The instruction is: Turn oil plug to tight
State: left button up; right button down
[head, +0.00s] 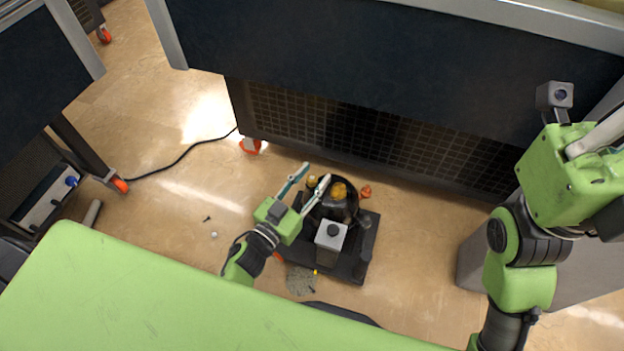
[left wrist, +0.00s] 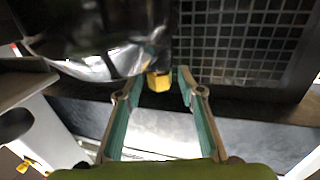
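The vacuum pump is on the floor on a dark base (head: 350,262), with a shiny black rounded body (head: 334,212) and a grey box with a black knob (head: 331,236). My left gripper (head: 317,171) is open at the pump's far left side. A yellow hex plug (left wrist: 158,81), which looks like the oil plug, appears between its teal-lined fingertips in the left wrist view, with gaps on both sides. It also shows small in the head view (head: 311,181). Another yellow-orange cap (head: 338,191) sits on top of the body. My right arm is raised at the right; its fingers are not clear.
A dark bench with a mesh panel (head: 370,135) stands right behind the pump. An orange piece (head: 365,191) is beside the pump. A black cable (head: 185,155) runs over the floor at the left. A green surface (head: 120,295) fills the lower left.

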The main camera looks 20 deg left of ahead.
pick_arm(q)
jog(key=shift+w, duration=0.1)
grip_shut()
